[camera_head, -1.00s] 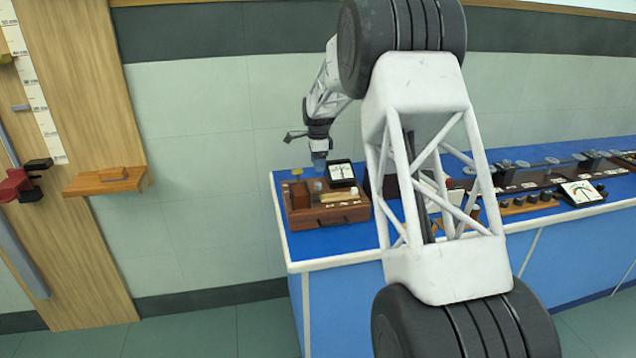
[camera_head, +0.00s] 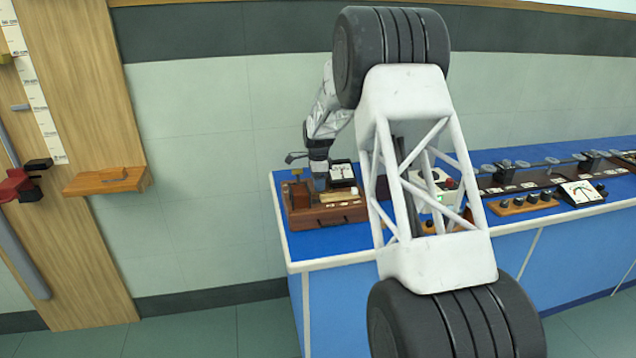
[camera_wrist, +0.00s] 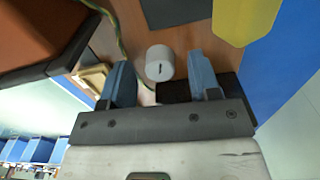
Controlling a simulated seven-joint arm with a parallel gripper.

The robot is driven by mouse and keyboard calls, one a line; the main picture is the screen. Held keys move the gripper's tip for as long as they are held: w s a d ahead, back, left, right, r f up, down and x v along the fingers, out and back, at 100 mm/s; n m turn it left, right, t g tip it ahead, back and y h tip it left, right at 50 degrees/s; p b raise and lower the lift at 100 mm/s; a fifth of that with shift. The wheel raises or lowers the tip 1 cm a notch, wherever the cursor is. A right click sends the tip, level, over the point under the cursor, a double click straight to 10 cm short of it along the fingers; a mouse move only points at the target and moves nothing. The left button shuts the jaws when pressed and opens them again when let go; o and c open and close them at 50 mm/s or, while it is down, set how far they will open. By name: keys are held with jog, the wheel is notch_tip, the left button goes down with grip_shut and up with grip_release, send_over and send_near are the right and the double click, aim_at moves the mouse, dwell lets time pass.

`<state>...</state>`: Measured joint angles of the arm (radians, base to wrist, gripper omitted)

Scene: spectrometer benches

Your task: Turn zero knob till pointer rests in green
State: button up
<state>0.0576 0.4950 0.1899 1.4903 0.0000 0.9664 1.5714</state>
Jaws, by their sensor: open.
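A white round knob (camera_wrist: 159,65) with a dark mark on its top shows in the wrist view on the wooden box. My gripper (camera_wrist: 160,80) is open, with one blue finger on each side of the knob in the picture. I cannot tell whether either finger touches it. In the head view my gripper (camera_head: 320,184) is down at the brown wooden box (camera_head: 330,215), and it hides the knob there. A meter with a white dial (camera_head: 342,171) stands at the back of the box. Its pointer and any green zone are too small to read.
The box stands near the left end of the blue bench top (camera_head: 300,245). A second meter (camera_head: 582,193) and a row of dark knobs lie farther right. In the wrist view a yellow part (camera_wrist: 245,20) and a green-yellow wire are close to the knob.

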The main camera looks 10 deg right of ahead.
jog(key=shift+f, duration=0.1)
jog(key=c, duration=0.9)
jog(key=shift+c, duration=0.2)
jog(key=shift+n, duration=2.8)
jog(key=o, duration=0.9)
jog(key=shift+o, duration=0.2)
